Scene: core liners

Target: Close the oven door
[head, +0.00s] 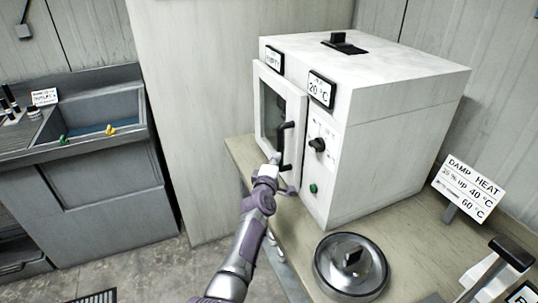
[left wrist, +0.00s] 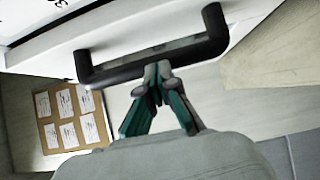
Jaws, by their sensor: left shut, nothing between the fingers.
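The white oven (head: 385,150) stands on the bench. My left gripper (head: 275,158) reaches up to the door by the handle's lower part. In the left wrist view, the handle (left wrist: 150,62) crosses above my left gripper (left wrist: 158,68), whose green-sided fingers have their tips together at the bar. They hold nothing, and contact with the bar is unclear. My right gripper is not in view.
A round metal lidded pan (head: 350,265) sits on the bench (head: 235,150) in front of the oven. A damp heat sign (head: 468,188) stands to the right. A grey sink unit (head: 90,170) is at left, with open floor between. A pinboard (left wrist: 70,120) shows in the wrist view.

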